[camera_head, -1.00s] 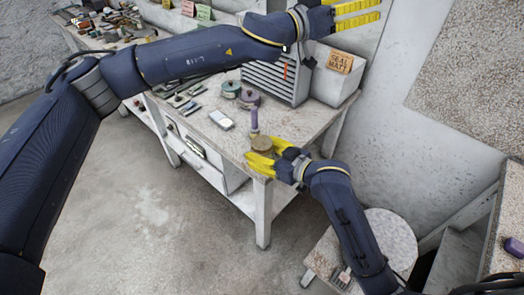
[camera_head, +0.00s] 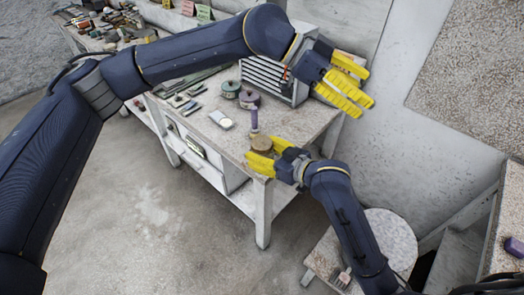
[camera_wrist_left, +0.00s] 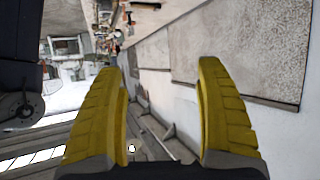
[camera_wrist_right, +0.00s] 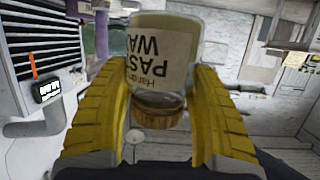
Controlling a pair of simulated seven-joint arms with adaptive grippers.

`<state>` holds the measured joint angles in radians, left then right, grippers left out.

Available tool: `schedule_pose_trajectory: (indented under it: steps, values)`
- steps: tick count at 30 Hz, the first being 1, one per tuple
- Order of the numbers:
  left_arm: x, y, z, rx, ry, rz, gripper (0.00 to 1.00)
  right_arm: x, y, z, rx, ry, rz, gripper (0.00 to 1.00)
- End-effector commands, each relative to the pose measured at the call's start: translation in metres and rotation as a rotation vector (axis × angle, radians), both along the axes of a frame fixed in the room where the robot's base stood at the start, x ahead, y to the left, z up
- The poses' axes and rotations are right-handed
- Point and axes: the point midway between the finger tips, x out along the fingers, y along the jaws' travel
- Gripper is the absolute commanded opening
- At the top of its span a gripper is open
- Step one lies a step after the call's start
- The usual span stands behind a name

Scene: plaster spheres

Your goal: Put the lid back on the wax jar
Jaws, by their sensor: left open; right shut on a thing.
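The wax jar (camera_head: 262,143) stands at the front corner of the bench, with a round brown top showing. In the right wrist view the glass jar (camera_wrist_right: 165,55) has a cream label with upside-down print and a brown round end (camera_wrist_right: 158,112); I cannot tell whether that is wax or a lid. My right gripper (camera_head: 262,155) is shut on the jar, one yellow finger on each side. My left gripper (camera_head: 362,90) is open and empty in the air, up and to the right of the jar. I cannot make out a separate lid.
The bench (camera_head: 290,135) holds a purple-topped item (camera_head: 254,120) just behind the jar, tins (camera_head: 249,99), a small pale case (camera_head: 220,119) and a drawer cabinet (camera_head: 272,75). A round stool (camera_head: 385,235) stands lower right. The wall is close behind my left gripper.

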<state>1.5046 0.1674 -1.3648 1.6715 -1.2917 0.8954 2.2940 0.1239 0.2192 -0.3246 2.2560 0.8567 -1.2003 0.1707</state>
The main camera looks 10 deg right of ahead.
Motion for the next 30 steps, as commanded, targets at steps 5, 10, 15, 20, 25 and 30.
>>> schedule_pose_trajectory:
  steps: [5, 10, 15, 20, 25, 30]
  values:
    - [0.011, 0.026, -0.041, 0.227, -0.03, 0.038, 0.72, 0.0, 0.0, 0.001, 0.001, -0.002, 0.0, 0.0]
    - [0.03, 0.056, -0.074, 0.451, -0.045, 0.137, 0.72, 0.0, 0.0, 0.001, 0.001, -0.002, 0.0, 0.0]
    - [0.052, 0.092, -0.097, 0.658, -0.043, 0.292, 0.72, 0.0, 0.0, 0.001, 0.001, -0.002, 0.0, 0.0]
    - [0.071, 0.126, -0.111, 0.832, -0.016, 0.477, 0.72, 0.0, 0.0, 0.001, 0.001, -0.002, 0.0, 0.0]
    - [0.082, 0.158, -0.118, 0.973, 0.036, 0.677, 0.72, 0.0, 0.0, 0.001, 0.001, -0.002, 0.0, 0.0]
    - [0.082, 0.181, -0.121, 1.071, 0.108, 0.832, 0.72, 0.0, 0.0, 0.001, 0.001, -0.002, 0.0, 0.0]
